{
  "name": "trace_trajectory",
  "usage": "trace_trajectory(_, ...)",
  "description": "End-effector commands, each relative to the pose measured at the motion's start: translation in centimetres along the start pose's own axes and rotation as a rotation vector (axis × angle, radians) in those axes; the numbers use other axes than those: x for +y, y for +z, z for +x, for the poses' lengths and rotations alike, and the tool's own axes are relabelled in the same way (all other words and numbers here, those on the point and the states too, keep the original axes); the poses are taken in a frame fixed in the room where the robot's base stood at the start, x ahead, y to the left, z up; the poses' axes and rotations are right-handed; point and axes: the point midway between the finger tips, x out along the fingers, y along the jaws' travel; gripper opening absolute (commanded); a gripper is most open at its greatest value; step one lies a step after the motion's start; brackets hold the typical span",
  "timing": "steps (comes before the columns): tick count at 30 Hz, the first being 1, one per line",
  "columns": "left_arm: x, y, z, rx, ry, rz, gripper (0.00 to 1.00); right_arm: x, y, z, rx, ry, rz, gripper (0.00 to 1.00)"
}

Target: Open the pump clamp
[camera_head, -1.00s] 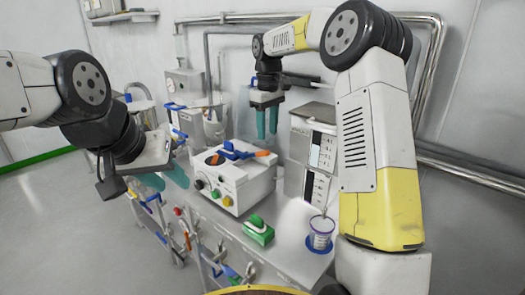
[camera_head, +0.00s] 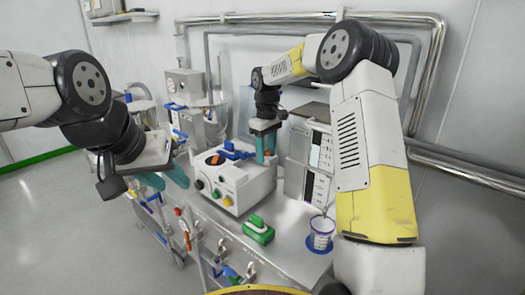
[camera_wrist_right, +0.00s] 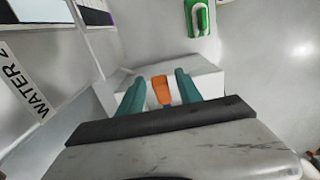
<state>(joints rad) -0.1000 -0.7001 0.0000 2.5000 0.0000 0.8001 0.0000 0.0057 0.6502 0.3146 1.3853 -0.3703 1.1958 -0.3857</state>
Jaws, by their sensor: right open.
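The pump (camera_head: 232,185) is a white box with coloured buttons on its front, standing on the steel bench top. A blue clamp (camera_head: 236,151) lies on its top. The clamp's orange lever shows between my right gripper's teal fingers in the right wrist view (camera_wrist_right: 162,90). My right gripper (camera_head: 265,160) points down at the right end of the clamp, open, with a finger on each side of the lever; I cannot tell whether they touch it. My left gripper (camera_head: 164,182) is open and empty, left of the pump.
A green object with a handle (camera_head: 259,229) and a blue-rimmed cup (camera_head: 321,235) stand on the bench in front. Stacked grey units (camera_head: 306,160) stand close to the right of my right gripper. Pipes run along the wall behind. Hoses and fittings hang below the bench at left.

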Motion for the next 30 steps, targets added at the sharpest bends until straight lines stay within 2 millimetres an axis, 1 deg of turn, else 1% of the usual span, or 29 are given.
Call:
trace_trajectory(1,0.0,0.0,0.0,0.0,0.0,0.0,0.36,0.0,0.0,-0.01,0.0,0.0,0.0,0.42)
trace_trajectory(5,0.0,0.0,0.0,0.0,0.0,0.0,0.36,-0.01,0.0,-0.03,0.0,0.0,0.0,0.16)
trace_trajectory(6,0.0,0.0,0.0,0.0,0.0,0.0,0.36,-0.01,0.0,-0.03,0.0,0.0,0.0,0.08)
trace_trajectory(7,0.0,0.0,0.0,0.0,0.0,0.0,0.36,-0.01,0.0,-0.03,0.0,0.0,0.0,0.03)
trace_trajectory(8,0.0,0.0,0.0,0.0,0.0,0.0,0.36,-0.01,0.0,-0.03,0.0,0.0,0.0,0.0)
trace_trajectory(30,0.0,0.0,0.0,0.0,0.0,0.0,0.36,0.0,0.0,-0.08,0.0,0.0,0.0,0.0)
